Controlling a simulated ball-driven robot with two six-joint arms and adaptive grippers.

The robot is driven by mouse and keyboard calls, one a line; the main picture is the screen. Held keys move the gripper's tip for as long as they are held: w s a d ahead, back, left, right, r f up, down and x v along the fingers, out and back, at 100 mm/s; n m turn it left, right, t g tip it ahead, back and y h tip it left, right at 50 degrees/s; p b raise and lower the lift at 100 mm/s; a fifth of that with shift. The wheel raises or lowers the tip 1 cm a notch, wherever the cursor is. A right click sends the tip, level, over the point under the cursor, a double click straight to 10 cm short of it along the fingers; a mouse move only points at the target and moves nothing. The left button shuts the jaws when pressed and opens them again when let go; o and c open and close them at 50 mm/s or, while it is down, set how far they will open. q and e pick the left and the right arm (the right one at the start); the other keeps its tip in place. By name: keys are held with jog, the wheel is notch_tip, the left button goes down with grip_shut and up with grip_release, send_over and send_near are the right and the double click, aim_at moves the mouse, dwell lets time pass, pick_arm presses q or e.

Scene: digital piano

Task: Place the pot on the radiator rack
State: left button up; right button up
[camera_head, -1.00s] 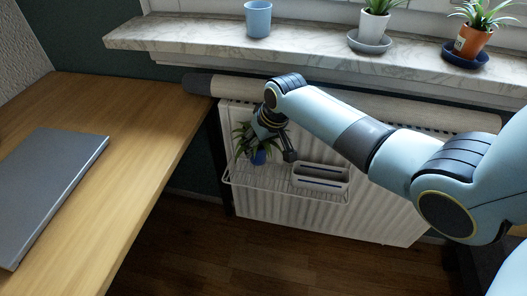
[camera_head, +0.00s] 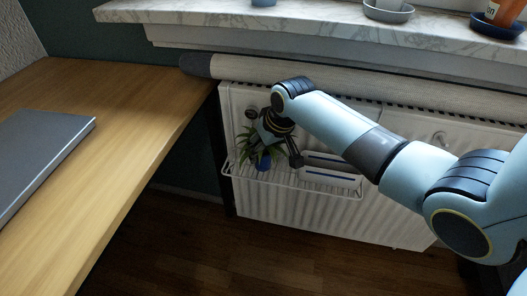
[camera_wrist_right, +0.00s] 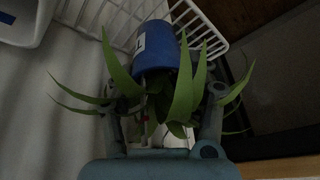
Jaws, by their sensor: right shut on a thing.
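A small blue pot (camera_head: 264,164) with a spiky green plant is at the left part of the white wire radiator rack (camera_head: 290,187). In the right wrist view the blue pot (camera_wrist_right: 157,48) has a white label, and the rack's wires (camera_wrist_right: 205,22) show close beside and beyond it. My right gripper (camera_head: 273,156) is shut on the pot, its fingers partly hidden by leaves. I cannot tell whether the pot's base touches the rack floor. My left gripper is not in view.
A white slotted container (camera_head: 333,167) sits in the rack to the right of the pot. The rack hangs on the white radiator (camera_head: 380,222) below the marble sill (camera_head: 250,27). A wooden desk (camera_head: 130,150) with a grey laptop (camera_head: 45,150) stands at left.

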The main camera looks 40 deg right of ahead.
jog(key=o, duration=1.4)
jog(key=p+v, duration=0.4)
jog(key=v, duration=0.8)
jog(key=shift+r, duration=0.15)
